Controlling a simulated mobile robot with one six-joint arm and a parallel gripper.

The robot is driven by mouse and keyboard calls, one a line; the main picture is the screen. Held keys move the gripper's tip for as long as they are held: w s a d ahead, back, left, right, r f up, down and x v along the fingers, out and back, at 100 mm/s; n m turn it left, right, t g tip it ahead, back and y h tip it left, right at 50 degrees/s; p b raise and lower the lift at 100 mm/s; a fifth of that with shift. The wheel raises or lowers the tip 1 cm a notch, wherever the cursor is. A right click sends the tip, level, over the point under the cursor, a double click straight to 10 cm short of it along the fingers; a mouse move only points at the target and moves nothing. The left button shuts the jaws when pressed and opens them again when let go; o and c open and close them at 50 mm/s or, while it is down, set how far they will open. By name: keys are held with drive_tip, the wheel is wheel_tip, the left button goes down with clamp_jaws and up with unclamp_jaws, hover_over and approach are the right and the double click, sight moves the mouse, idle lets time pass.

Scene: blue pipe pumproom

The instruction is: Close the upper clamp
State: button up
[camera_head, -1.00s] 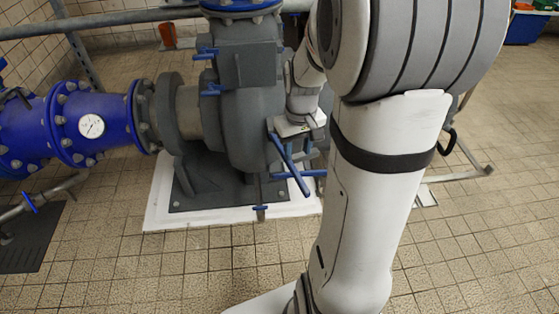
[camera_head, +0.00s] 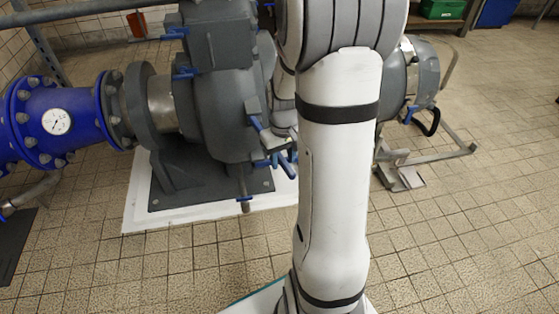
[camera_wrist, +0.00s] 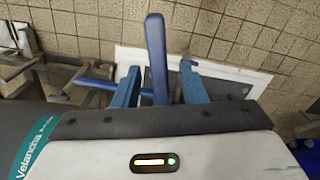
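The grey pump (camera_head: 225,105) has several blue clamp handles and fittings, among them an upper one (camera_head: 177,32) and one below it (camera_head: 185,73). I cannot tell for sure which is the upper clamp. My gripper (camera_head: 278,160) is low on the pump's right side, partly hidden by my arm. In the wrist view, my gripper (camera_wrist: 160,85) has its two blue fingers apart. A blue lever (camera_wrist: 156,55) stands upright in the picture between them, nearer the left finger. Whether it touches a finger is unclear. Another blue bar (camera_wrist: 95,82) runs sideways to the left.
A blue pipe with a gauge (camera_head: 56,122) joins the pump at left. A grey flanged part (camera_head: 412,75) and a metal floor frame (camera_head: 430,158) stand at right. A green crate (camera_head: 443,9) is at the back right. Tiled floor is open at front right.

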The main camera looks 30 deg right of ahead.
clamp_jaws()
idle(0.3)
drive_tip(key=shift+a, duration=0.35)
drive_tip(key=shift+d, duration=0.3)
